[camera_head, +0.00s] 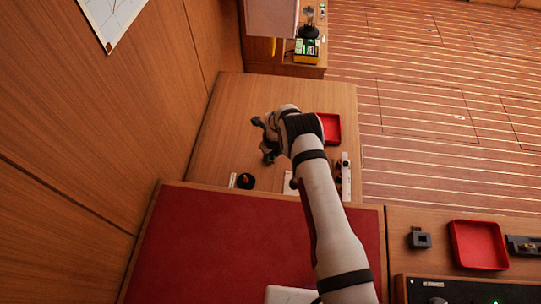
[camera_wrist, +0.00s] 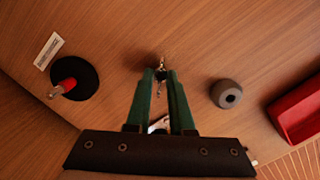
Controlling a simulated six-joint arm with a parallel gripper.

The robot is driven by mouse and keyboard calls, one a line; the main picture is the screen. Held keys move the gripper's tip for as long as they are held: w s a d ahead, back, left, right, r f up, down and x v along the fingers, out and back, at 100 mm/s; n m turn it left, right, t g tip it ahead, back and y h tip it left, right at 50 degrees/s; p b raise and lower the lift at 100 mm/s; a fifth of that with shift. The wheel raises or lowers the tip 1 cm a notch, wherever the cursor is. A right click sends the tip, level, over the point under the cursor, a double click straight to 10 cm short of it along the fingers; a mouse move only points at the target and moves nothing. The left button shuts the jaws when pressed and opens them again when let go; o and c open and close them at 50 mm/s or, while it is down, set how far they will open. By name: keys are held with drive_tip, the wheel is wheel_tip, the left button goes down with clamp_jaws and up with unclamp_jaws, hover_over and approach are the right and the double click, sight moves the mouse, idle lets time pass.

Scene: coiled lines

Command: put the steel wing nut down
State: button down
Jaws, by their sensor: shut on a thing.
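My gripper (camera_wrist: 160,76) shows two green fingers in the wrist view, shut on a small shiny metal piece (camera_wrist: 160,84), taken as the steel wing nut. Most of it is hidden between the fingers, so its shape is unclear. A small brass-coloured bit shows just beyond the fingertips; I cannot tell whether it is part of the held piece. In the head view my gripper (camera_head: 263,140) is over the wooden table (camera_head: 230,110), left of the red tray (camera_head: 331,128); the held piece cannot be made out there. Its height above the wood is unclear.
A black disc with a red peg (camera_wrist: 75,80) lies left of the fingers in the wrist view, beside a white label (camera_wrist: 48,51). A grey holed cylinder (camera_wrist: 226,94) stands to the right, before the red tray (camera_wrist: 298,110). Bare wood lies between them.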

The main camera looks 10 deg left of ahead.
drive_tip(key=shift+f, duration=0.1)
drive_tip(key=c, duration=0.8)
unclamp_jaws()
drive_tip(key=s+d+r+n, duration=0.2)
drive_tip(key=r, duration=0.9)
drive_tip(key=s+d+r+n, duration=0.1)
drive_tip(key=d+r, duration=0.1)
drive_tip(key=r, duration=0.8)
drive_tip(key=s+d+r+n, duration=0.5)
drive_tip(key=s+r+n, duration=0.2)
drive_tip(key=s+r, duration=0.45)
drive_tip(key=s+d+r+n, duration=0.1)
drive_tip(key=s+r+n, duration=0.1)
drive_tip(key=s, duration=0.5)
drive_tip(key=s+d+r+n, duration=0.2)
drive_tip(key=s+n, duration=0.3)
drive_tip(key=s, duration=0.2)
drive_tip(key=s+d+r+n+g, duration=0.1)
drive_tip(key=s+r+n, duration=0.2)
drive_tip(key=s, duration=0.4)
drive_tip(key=shift+s+d+n+y, duration=0.25)
drive_tip(key=shift+n+y, duration=0.15)
drive_tip(key=shift+n, duration=0.3)
